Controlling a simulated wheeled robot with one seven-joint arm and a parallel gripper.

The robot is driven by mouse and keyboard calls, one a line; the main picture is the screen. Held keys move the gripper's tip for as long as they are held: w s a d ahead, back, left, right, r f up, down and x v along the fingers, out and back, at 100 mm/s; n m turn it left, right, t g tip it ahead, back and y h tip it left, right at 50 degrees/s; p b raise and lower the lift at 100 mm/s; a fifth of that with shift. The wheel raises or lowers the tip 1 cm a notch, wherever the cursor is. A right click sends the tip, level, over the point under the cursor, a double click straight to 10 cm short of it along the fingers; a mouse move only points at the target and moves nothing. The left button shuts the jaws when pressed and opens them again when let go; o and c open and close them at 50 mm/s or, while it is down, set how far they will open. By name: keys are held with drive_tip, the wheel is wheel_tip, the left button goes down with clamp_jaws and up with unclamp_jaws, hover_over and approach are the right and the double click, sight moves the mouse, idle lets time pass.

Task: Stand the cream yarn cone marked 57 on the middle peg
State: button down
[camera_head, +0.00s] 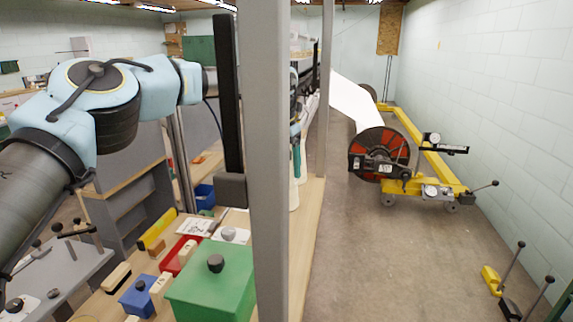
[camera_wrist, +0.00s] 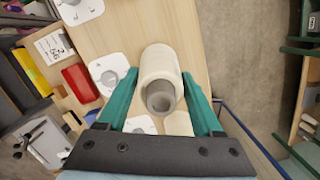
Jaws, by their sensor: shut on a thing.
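My gripper (camera_wrist: 160,76) has its green fingers on either side of a cream yarn cone (camera_wrist: 160,65) and is shut on it. The cone's open grey end faces the wrist camera over the wooden tabletop. No number can be read on it. A second cream shape (camera_wrist: 179,124) shows below it, partly hidden by the right finger. In the head view, a green finger (camera_head: 297,160) and cream shapes (camera_head: 293,195) show beside the grey post, which hides most of my gripper. I cannot make out the middle peg in either view.
White plates with grey round knobs (camera_wrist: 110,72) lie left of the cone. A red tray (camera_wrist: 80,83) and a yellow bar (camera_wrist: 33,72) are farther left. A grey post (camera_head: 268,160) and green box (camera_head: 212,285) stand near the head camera. Open floor (camera_head: 380,260) lies right of the table.

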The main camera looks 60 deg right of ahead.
drive_tip(key=shift+f, duration=0.3)
unclamp_jaws()
idle(0.3)
drive_tip(key=r, duration=0.3)
drive_tip(key=a+r, duration=0.1)
drive_tip(key=r, duration=0.6)
drive_tip(key=shift+a+r, duration=0.35)
drive_tip(key=shift+w, duration=0.1)
